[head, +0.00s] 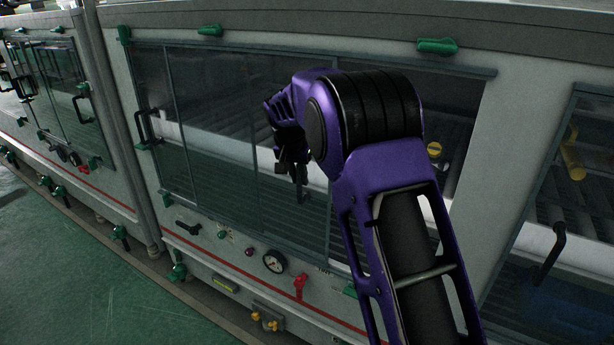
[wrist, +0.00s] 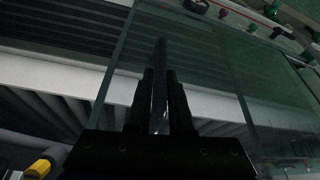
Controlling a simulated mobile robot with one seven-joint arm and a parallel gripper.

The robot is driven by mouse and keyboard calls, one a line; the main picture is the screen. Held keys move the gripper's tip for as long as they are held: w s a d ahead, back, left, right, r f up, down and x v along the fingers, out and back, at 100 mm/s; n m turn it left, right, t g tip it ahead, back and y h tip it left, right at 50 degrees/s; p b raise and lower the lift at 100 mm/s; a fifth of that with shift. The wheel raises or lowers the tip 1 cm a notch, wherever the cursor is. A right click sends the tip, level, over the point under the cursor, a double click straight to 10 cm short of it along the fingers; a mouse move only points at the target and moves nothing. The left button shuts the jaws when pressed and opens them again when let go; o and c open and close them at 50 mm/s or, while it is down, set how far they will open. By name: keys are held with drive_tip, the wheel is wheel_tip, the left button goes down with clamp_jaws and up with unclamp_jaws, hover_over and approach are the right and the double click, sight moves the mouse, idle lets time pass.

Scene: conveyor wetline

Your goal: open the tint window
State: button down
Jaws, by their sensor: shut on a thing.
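The tint window (head: 220,130) is a wide framed opening in the grey machine front, with dark greenish glass panes over its left and middle. At the right, rollers and a yellow knob show clearer, apparently uncovered. My gripper (head: 298,186) is in front of the glass near the middle of the opening. In the wrist view, my gripper (wrist: 160,88) is shut on a thin dark bar (wrist: 160,52), which looks like a pull handle of a pane. Pane edges (wrist: 241,100) show beside it. The handle's mounting is hidden.
Another black handle (head: 146,128) is at the window's left side. Below are a pressure gauge (head: 274,262), a red valve (head: 300,287) and green levers. A neighbouring window handle (head: 552,250) stands out at the right. The green floor (head: 80,280) is clear.

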drive_tip(key=c, duration=0.8)
unclamp_jaws()
drive_tip(key=shift+r, duration=0.1)
drive_tip(key=p+v, duration=0.1)
drive_tip(key=v, duration=1.6)
drive_tip(key=shift+s, duration=0.15)
drive_tip(key=shift+r, duration=0.1)
